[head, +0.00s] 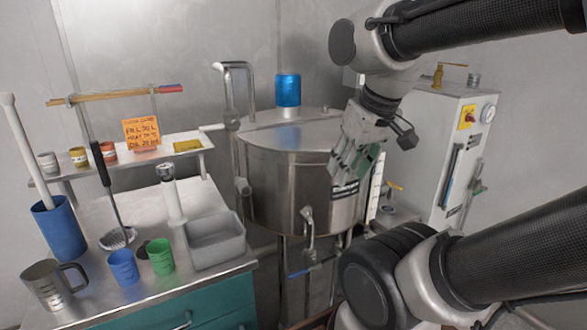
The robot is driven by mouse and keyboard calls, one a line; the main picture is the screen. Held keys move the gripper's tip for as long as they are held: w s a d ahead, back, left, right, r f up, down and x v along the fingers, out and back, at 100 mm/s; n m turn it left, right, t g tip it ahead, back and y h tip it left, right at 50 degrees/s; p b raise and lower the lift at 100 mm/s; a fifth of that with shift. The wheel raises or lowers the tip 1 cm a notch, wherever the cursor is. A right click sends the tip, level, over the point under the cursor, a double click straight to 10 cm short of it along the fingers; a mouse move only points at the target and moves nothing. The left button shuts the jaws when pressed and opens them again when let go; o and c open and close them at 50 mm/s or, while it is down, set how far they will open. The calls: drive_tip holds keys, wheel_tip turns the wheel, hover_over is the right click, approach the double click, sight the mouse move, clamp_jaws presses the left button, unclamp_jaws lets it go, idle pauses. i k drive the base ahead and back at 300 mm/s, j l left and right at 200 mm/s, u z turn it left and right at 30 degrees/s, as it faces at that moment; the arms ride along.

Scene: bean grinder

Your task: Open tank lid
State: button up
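The steel tank (290,190) stands in the middle of the head view on metal legs. Its lid (285,138) lies flat on top and looks closed. A blue cylinder (288,90) stands on top of the tank toward the back. My gripper (345,172) points down in front of the tank's upper right side and covers part of its wall and rim. I cannot tell whether it touches the tank. The finger gap is not clear, and nothing is seen held in it. A lid handle cannot be made out.
A counter (95,285) at left holds a grey sink basin (216,240), cups, a ladle and a blue container (60,228). A shelf (125,162) stands behind. A white control cabinet (425,150) stands right of the tank. Pipes rise behind the tank's left side.

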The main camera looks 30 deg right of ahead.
sight(329, 135)
drive_tip(key=z, duration=0.95)
